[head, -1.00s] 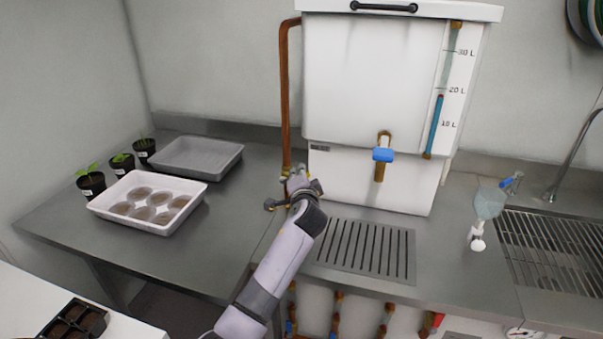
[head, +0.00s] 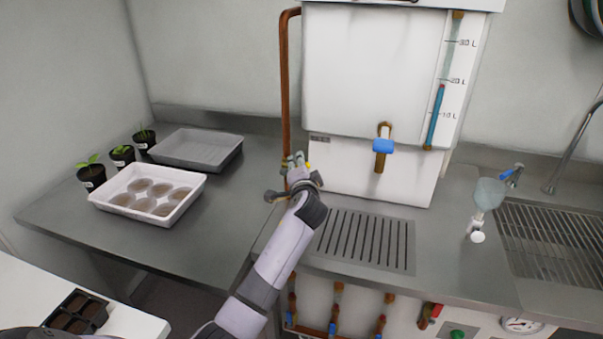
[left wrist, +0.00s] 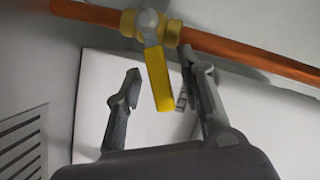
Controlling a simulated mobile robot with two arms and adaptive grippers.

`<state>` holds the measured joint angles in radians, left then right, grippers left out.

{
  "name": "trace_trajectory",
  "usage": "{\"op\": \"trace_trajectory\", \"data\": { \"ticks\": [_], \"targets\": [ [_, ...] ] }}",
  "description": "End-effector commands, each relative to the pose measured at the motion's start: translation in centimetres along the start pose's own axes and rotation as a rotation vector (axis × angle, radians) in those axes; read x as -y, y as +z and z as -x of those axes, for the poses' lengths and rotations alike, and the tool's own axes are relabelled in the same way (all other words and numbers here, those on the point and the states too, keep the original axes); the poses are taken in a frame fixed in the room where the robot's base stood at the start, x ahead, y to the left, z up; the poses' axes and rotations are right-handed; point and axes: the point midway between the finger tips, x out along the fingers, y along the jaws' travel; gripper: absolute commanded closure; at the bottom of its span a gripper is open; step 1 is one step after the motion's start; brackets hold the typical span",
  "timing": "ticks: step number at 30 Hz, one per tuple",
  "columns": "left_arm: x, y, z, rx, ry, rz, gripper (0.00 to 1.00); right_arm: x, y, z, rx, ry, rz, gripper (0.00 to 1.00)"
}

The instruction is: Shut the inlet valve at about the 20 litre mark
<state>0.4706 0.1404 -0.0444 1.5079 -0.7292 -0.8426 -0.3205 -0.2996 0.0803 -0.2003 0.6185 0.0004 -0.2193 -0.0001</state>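The white water tank (head: 360,75) stands on the steel counter. Its sight tube (head: 435,118) shows a blue column whose top is just under the 20 L mark. The copper inlet pipe (head: 285,80) runs down the tank's left side. In the left wrist view the brass inlet valve (left wrist: 150,24) sits on the pipe, with its yellow lever (left wrist: 158,78) turned across the pipe. My left gripper (head: 298,165) is at the valve. My right gripper is not in view.
A blue-handled tap (head: 383,147) sticks out of the tank front above a slotted drain (head: 365,242). A sink (head: 550,240) and wash bottle (head: 487,195) are right.

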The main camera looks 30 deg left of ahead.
Motion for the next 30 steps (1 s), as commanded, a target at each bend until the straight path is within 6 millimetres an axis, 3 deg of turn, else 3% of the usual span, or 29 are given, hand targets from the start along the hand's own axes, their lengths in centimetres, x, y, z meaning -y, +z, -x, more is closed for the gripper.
{"op": "trace_trajectory", "data": {
  "ticks": [5,18,24,30],
  "targets": [
    [-0.1,0.0,2.0,-0.002,0.001,0.001,0.64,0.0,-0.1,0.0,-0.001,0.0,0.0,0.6],
    [-0.2,0.0,10.1,-0.001,0.003,0.0,0.64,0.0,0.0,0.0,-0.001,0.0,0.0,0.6],
    [-0.1,0.0,11.7,0.0,0.003,0.0,0.64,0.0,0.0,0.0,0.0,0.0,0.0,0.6],
    [-0.1,0.0,11.8,0.0,0.002,0.0,0.64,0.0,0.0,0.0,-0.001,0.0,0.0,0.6]
  ]
}}
